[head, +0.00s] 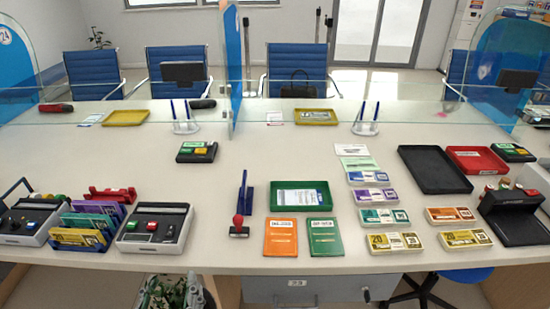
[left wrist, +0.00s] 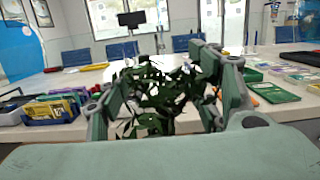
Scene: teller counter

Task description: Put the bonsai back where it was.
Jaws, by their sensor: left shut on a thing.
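The bonsai (head: 160,294), a plant with dark green leaves, shows at the bottom edge of the head view, in front of and below the counter's near edge. My left gripper (head: 192,292) is beside its leaves there, partly cut off by the frame. In the left wrist view the bonsai's foliage (left wrist: 152,97) fills the space between the two fingers of my left gripper (left wrist: 160,88), which is shut on the plant. Its pot and the exact grip point are hidden. My right gripper is not in view.
The counter (head: 215,255) holds banknote holders (head: 95,215), a red stamp (head: 238,226), a green tray (head: 318,196), two booklets, several note bundles and a black tray (head: 434,169). A glass screen (head: 280,100) stands behind.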

